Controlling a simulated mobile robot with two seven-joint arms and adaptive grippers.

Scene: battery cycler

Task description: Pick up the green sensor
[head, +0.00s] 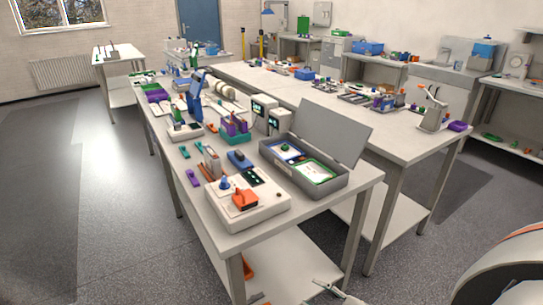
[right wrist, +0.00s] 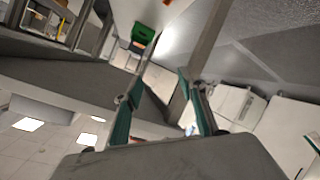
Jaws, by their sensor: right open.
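Small green pieces lie at the left edge of the near bench (head: 330,204), among them a small green part (head: 184,152). I cannot tell for sure which green thing is the green sensor. My right gripper (head: 331,288) is at the bottom of the head view, low beside the near bench and well away from its top. In the right wrist view my right gripper (right wrist: 160,118) has its two fingers apart with nothing between them. My left gripper is not in view.
A white box with an orange block (head: 245,199) and an open grey case (head: 312,186) stand on the near bench. A lower shelf (head: 281,270) runs under it. A green bin (right wrist: 143,35) shows in the right wrist view. The floor at left is clear.

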